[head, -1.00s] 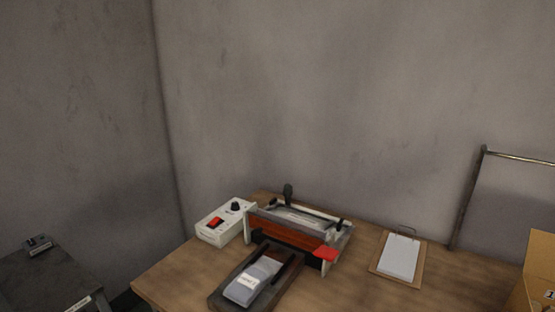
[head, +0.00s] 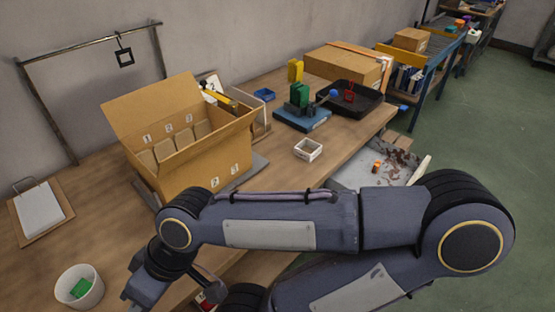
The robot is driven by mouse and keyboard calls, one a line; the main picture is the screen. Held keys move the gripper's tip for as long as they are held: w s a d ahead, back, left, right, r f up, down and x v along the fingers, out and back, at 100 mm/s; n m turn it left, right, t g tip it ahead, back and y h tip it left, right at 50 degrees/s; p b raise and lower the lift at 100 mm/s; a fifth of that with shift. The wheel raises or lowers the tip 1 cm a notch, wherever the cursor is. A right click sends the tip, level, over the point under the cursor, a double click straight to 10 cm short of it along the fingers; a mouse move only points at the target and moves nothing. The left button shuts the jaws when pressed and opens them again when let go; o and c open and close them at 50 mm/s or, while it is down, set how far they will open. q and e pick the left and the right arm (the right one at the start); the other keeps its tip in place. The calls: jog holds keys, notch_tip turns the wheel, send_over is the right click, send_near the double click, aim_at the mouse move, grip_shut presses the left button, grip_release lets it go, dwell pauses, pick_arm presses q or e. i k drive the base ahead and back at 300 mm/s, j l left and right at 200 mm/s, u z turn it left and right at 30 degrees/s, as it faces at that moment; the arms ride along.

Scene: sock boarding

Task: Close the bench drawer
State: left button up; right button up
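The wooden bench (head: 110,160) runs from the lower left to the upper right along the wall. A pale, open tray-like part, seemingly the bench drawer (head: 350,180), sticks out past the bench's front edge in the head view, beyond my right arm. It holds brown scraps and a small orange piece, and my arm hides its near part. My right arm crosses the lower picture from the right. Its hand, the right gripper (head: 146,289), is at the lower left over the bench, apart from the drawer. Its fingers cannot be made out clearly. My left gripper is out of view.
On the bench are an open cardboard box (head: 205,165), a white cup (head: 80,287), a clipboard (head: 40,212), a small white tray (head: 308,150), a blue-based fixture (head: 302,118) and a black tray (head: 365,99). Green floor (head: 490,130) lies clear to the right.

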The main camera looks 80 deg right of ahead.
aim_at(398, 168)
jog(key=k+z, duration=0.15)
jog(key=z, duration=0.25)
jog(key=k+l+z, duration=0.1)
jog(key=z, duration=0.25)
jog(key=k+l+z, duration=0.15)
jog(key=z, duration=2.6)
jog(key=i+l+u, duration=0.3)
jog(key=i, duration=0.15)
jog(key=i+l+u, duration=0.3)
jog(key=i+l, duration=0.05)
jog(key=i, duration=0.05)
